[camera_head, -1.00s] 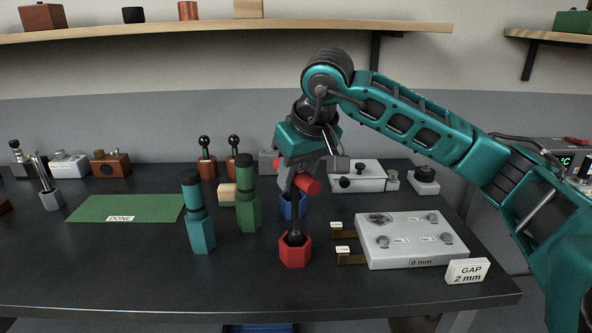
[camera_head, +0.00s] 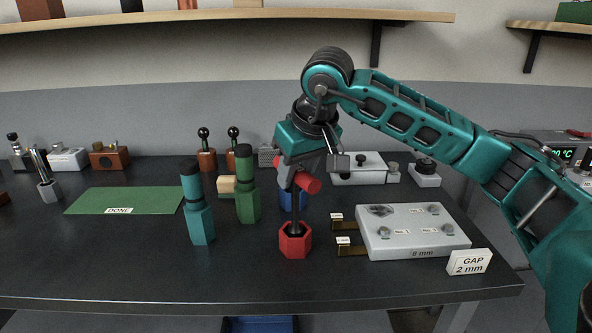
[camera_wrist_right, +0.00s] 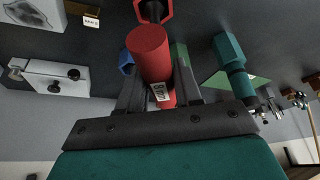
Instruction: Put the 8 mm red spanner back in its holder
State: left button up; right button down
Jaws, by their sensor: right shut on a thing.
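The red spanner (camera_head: 310,184) has a thick red handle and a dark shaft pointing down. My right gripper (camera_head: 299,172) is shut on its handle, above the red hexagonal holder (camera_head: 295,246). In the head view the shaft's lower end appears inside the holder's mouth; how deep I cannot tell. The right wrist view shows the red handle (camera_wrist_right: 149,52) between the fingers (camera_wrist_right: 159,88), with a small white label whose print is too small to read. The holder's dark opening (camera_wrist_right: 153,10) is at the top edge there. My left gripper is not in view.
A blue holder (camera_head: 286,201) stands just behind. Green (camera_head: 247,205) and teal (camera_head: 200,225) upright tools stand to the left. A grey plate marked 8 mm (camera_head: 410,245) and a GAP 2 mm sign (camera_head: 470,262) are right. A green DONE mat (camera_head: 150,199) lies far left.

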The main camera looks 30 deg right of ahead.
jog(key=shift+f+b, duration=0.9)
jog(key=shift+f, duration=0.4)
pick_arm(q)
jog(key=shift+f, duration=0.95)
pick_arm(e)
jog(key=c, duration=0.7)
grip_release()
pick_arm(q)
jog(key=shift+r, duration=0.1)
pick_arm(e)
jog(key=shift+s+r, duration=0.15)
jog(key=shift+r, duration=0.6)
jog(key=p+v, duration=0.2)
jog(key=v, duration=0.8)
jog(key=shift+s+r, duration=0.45)
jog(key=shift+r, duration=0.2)
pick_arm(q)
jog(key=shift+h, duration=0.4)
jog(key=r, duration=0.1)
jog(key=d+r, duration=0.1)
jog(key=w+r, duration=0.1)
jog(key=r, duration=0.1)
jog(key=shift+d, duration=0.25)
